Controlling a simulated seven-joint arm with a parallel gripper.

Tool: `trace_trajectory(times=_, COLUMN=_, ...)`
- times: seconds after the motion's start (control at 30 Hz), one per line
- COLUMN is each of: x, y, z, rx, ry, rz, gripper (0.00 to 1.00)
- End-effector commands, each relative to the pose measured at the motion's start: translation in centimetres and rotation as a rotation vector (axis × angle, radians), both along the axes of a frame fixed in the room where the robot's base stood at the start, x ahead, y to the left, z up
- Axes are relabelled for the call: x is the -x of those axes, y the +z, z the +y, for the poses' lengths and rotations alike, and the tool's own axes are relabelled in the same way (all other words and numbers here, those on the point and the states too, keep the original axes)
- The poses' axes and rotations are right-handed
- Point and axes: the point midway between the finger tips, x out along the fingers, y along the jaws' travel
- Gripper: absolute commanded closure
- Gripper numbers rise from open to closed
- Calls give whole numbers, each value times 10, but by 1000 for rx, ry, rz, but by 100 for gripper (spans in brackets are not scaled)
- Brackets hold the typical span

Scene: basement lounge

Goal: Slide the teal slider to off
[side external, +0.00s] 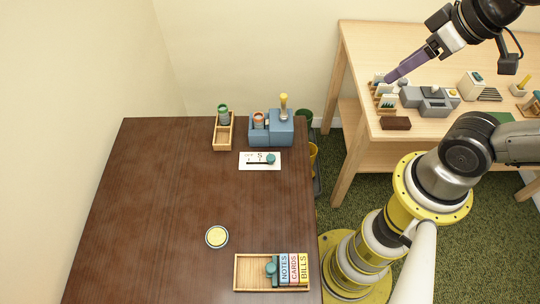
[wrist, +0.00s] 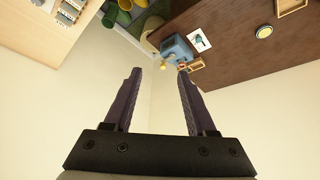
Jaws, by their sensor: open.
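The teal slider (side external: 271,158) is a small round knob on a white plate (side external: 246,161) with dark markings, lying on the dark table. The knob sits toward the plate's right end; the small lettering is not readable. In the wrist view the white plate (wrist: 205,38) shows at the upper right with the teal knob (wrist: 198,41) on it. My gripper (side external: 390,78) is over the light wooden desk at the right, well away from the slider. In the wrist view its two purple fingers (wrist: 157,85) are apart with nothing between them.
Behind the plate stand a blue block unit (side external: 271,128) and a small wooden box (side external: 222,131). The dark table's (side external: 150,210) left side is clear. The light desk (side external: 375,50) holds several items.

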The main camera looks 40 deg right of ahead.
Motion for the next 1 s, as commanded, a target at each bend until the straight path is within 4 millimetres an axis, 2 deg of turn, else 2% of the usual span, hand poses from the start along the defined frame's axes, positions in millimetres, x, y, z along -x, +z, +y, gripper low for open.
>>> trace_trajectory(times=0.1, x=0, y=0, z=0, rx=0, ry=0, rz=0, gripper=44)
trace_trajectory(times=0.13, x=0, y=0, z=0, rx=0, ry=0, rz=0, gripper=38)
trace_trajectory(times=0.2, x=-2, y=1, z=0, rx=5, ry=10, rz=-9, gripper=38)
trace_trajectory(times=0.27, x=-10, y=12, z=0, rx=11, ry=21, rz=-48, gripper=38)
trace_trajectory(times=0.4, x=-41, y=24, z=4, rx=24, ry=64, rz=-46, gripper=38)
trace_trajectory(times=0.57, x=-88, y=21, z=20, rx=36, ry=148, rz=14, gripper=38)
trace_trajectory(times=0.77, x=-144, y=-9, z=52, rx=54, ry=262, rz=123, gripper=38)
trace_trajectory(times=0.9, x=-174, y=-45, z=80, rx=69, ry=340, rz=212, gripper=38)
trace_trajectory(times=1.0, x=-188, y=-76, z=102, rx=82, ry=394, rz=282, gripper=38)
